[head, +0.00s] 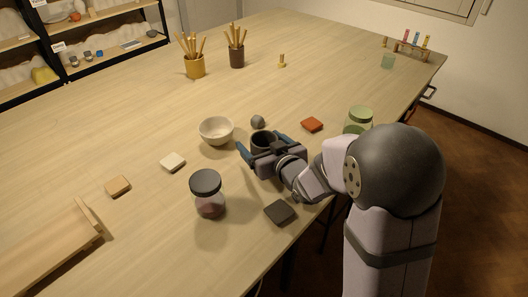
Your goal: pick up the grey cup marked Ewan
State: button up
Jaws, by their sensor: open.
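A dark grey cup (264,136) stands upright on the table in the head view, just right of a cream bowl. Its lower front is hidden behind my gripper, and no name on it can be read. My gripper (260,144) is open, with one blue finger to the left of the cup and the other to its right. I cannot tell whether either finger touches it.
The cream bowl (216,130) stands close to the left finger, and a small grey ball (257,122) lies just behind the cup. A dark-lidded jar (207,194), a green jar (360,117) and flat tiles surround the area.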

jog(key=shift+x, duration=0.85)
jog(key=c, duration=1.3)
jog(key=shift+c, duration=0.2)
jog(key=shift+r, duration=0.15)
notch_tip(320, 180, up, 10)
jog(key=shift+f+p, duration=0.1)
jog(key=shift+p, duration=0.25)
